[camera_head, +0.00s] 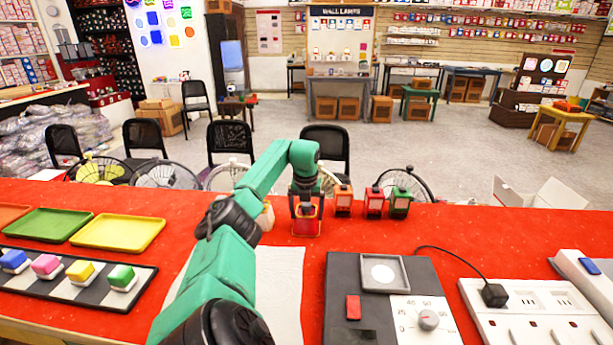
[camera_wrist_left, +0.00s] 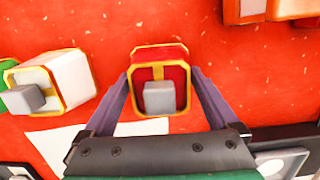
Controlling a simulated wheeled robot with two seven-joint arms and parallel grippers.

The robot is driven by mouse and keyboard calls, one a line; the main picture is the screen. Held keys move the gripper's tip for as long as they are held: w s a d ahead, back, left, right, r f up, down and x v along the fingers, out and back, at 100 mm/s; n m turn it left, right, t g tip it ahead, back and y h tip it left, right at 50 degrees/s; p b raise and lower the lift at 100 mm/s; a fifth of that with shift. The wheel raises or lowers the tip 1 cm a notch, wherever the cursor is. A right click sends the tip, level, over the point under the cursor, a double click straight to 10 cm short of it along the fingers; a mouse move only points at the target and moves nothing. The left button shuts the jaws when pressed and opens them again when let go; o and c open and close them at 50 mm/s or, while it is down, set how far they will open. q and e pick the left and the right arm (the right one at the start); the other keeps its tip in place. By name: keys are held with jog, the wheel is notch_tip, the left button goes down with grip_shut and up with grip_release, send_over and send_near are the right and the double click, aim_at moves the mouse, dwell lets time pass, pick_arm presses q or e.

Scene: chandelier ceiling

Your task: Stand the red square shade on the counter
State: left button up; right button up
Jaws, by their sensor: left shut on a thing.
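The red square shade with a gold rim (camera_head: 306,225) is at the far part of the red counter (camera_head: 490,225). My left gripper (camera_head: 306,190) comes down on it from above. In the left wrist view the red shade (camera_wrist_left: 174,76) is between the two fingers of my left gripper (camera_wrist_left: 160,85), which are shut on its sides. A grey block covers part of its near face there. It looks upright, at or just above the counter; I cannot tell whether its base touches. My right gripper is not in view.
Orange (camera_head: 343,201), red (camera_head: 374,203) and green (camera_head: 400,203) lamp-like pieces stand right of the shade. A white gold-trimmed piece (camera_wrist_left: 65,80) is close on its left. A white sheet (camera_head: 283,285) and a grey dial panel (camera_head: 341,275) lie nearer.

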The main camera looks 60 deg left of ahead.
aim_at(306, 213)
pick_arm(q)
jog(key=shift+f, duration=0.1)
jog(key=o, duration=1.1)
jog(key=r, duration=0.4)
jog(key=d+r+p, duration=0.1)
jog(key=r, duration=0.3)
jog(key=s+r, duration=0.1)
jog(key=r, duration=0.3)
jog(key=shift+d+r, duration=0.1)
jog(key=shift+d, duration=0.15)
